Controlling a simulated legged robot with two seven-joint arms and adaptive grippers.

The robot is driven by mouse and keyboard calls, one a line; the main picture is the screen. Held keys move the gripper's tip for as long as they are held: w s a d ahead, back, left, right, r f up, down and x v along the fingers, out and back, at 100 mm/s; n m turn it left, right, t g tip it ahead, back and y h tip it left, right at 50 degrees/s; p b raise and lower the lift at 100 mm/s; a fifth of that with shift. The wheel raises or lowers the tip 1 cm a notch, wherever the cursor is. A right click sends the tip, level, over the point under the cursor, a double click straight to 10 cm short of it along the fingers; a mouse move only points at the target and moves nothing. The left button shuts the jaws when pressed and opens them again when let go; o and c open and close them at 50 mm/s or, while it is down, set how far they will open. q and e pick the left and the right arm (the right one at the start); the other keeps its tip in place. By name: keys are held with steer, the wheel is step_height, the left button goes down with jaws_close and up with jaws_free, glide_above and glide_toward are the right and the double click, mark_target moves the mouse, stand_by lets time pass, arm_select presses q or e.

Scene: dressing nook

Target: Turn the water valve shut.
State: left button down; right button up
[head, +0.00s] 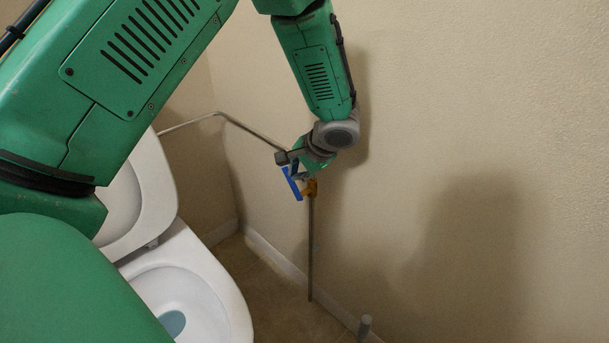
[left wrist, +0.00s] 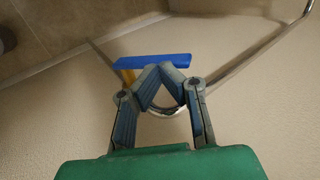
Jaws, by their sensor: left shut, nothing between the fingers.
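The water valve has a blue lever handle (head: 291,184) and a brass-coloured body (head: 311,188) on a thin pipe near the wall. In the head view the lever slants, its upper end to the left. My left gripper (head: 296,168) is at the lever, partly hidden by its own wrist. In the left wrist view the blue lever (left wrist: 150,61) lies across just beyond the fingertips (left wrist: 160,72). The fingers are shut with nothing between them. I cannot tell whether they touch the lever. The brass part (left wrist: 127,76) is half hidden. My right gripper is not in view.
A vertical pipe (head: 310,245) runs from the valve to the floor, and another pipe (head: 250,130) leads left along the wall. A white toilet (head: 222,290) with its lid up stands at the left.

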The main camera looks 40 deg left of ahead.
mark_target(285, 173)
arm_select(q)
steer(key=shift+a+f, duration=0.1)
steer(key=shift+a, duration=0.1)
steer(key=shift+p, duration=0.55)
steer(key=a+h+p, duration=0.1)
steer(key=p, duration=0.3)
steer(key=a+h+p, duration=0.1)
steer(key=h+p, duration=0.1)
steer(key=p, duration=0.1)
steer(key=shift+h+p, duration=0.3)
steer(key=shift+p, duration=0.05)
steer(key=h+p, duration=0.1)
steer(key=a+f+h+p, duration=0.1)
steer(key=p, duration=0.1)
steer(key=shift+w+a+g+h+p, duration=0.1)
steer(key=shift+a+g+h+p, duration=0.15)
steer(key=shift+g+h+p, duration=0.05)
steer(key=shift+w+a+f+h+p, duration=0.1)
steer(key=shift+a+f+h+p, duration=0.25)
steer(key=shift+f, duration=0.25)
steer(key=shift+a+f+h+p, duration=0.25)
steer(key=shift+f+h, duration=0.2)
steer(key=shift+f, duration=0.15)
steer(key=shift+a+f, duration=0.2)
steer(key=shift+d, duration=0.1)
